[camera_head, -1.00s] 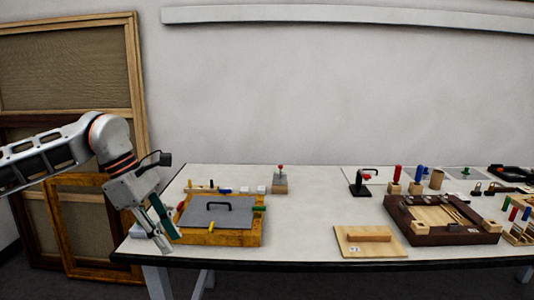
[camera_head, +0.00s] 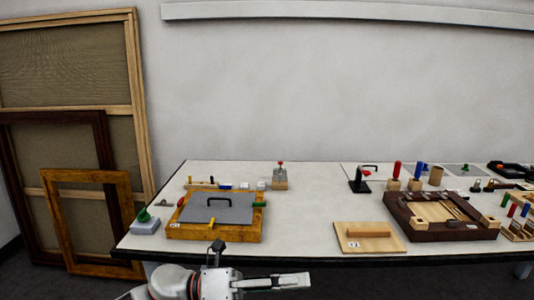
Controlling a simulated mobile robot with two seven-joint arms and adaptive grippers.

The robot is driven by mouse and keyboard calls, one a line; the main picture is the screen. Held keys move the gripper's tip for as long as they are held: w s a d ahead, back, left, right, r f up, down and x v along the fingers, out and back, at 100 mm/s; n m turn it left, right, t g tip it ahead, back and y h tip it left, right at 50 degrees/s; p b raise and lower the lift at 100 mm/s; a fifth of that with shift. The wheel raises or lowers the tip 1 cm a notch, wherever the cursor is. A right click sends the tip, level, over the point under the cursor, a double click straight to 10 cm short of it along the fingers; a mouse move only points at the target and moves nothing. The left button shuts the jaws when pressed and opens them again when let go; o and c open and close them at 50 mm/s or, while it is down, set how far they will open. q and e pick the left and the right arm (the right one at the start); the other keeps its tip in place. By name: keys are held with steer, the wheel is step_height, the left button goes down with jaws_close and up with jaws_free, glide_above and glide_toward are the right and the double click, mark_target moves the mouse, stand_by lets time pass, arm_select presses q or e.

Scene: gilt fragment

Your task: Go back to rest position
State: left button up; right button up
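My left gripper (camera_head: 285,282) is low at the bottom edge of the head view, in front of the table, pointing right. Its arm comes in from the bottom left. I see the gripper from the side, so I cannot tell how far apart its fingers are. No object shows in it. The gripper is apart from the wooden frame (camera_head: 190,232) with the grey plate (camera_head: 215,209) and black handle on the table. My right gripper is not in view.
The white table (camera_head: 310,215) holds a grey block with a green piece (camera_head: 145,224) at its left corner, a small board with a wooden bar (camera_head: 368,236) and a dark wooden tray (camera_head: 425,236). Picture frames (camera_head: 90,175) lean on the wall at left.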

arm_select(q)
steer(key=w+a+f+n+t+y, duration=0.2)
steer(key=a+f+n+t+y, duration=0.5)
steer(key=n, duration=0.7)
steer(key=w+a+f+n+t+y, duration=0.2)
steer(key=a+f+n+t, duration=0.3)
steer(key=f+n+t, duration=0.7)
steer(key=s+a+f+n+g+y, duration=0.4)
steer(key=s+a+f+n, duration=0.2)
steer(key=s+f, duration=0.2)
steer(key=s+a+f+n+g+y, duration=0.4)
steer(key=s+a+f+n, duration=0.3)
steer(key=f, duration=0.4)
steer(key=shift+s+a, duration=0.15)
steer(key=shift+s, duration=0.75)
